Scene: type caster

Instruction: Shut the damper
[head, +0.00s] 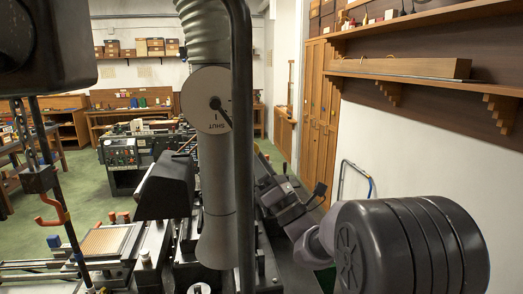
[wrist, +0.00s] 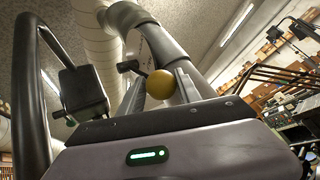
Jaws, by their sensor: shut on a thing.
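The damper is in a grey duct (head: 215,190) in the middle of the head view. Its round pale plate (head: 202,118) bears the word SHUT at the lower part. A dark pointer (head: 221,114) runs from the plate's middle toward its lower right edge, apart from the word. In the wrist view a yellow ball knob (wrist: 160,85) on a dark lever (wrist: 130,67) sits between the fingers of my gripper (wrist: 162,92), which is shut on it. In the head view the fingertips and knob are hidden behind the black upright tube.
A black upright tube (head: 241,150) stands close beside the duct. A dark lamp-like housing (head: 167,185) is left of it. Machinery with a tray (head: 105,240) fills the lower left. A wooden shelf (head: 430,83) runs along the right wall.

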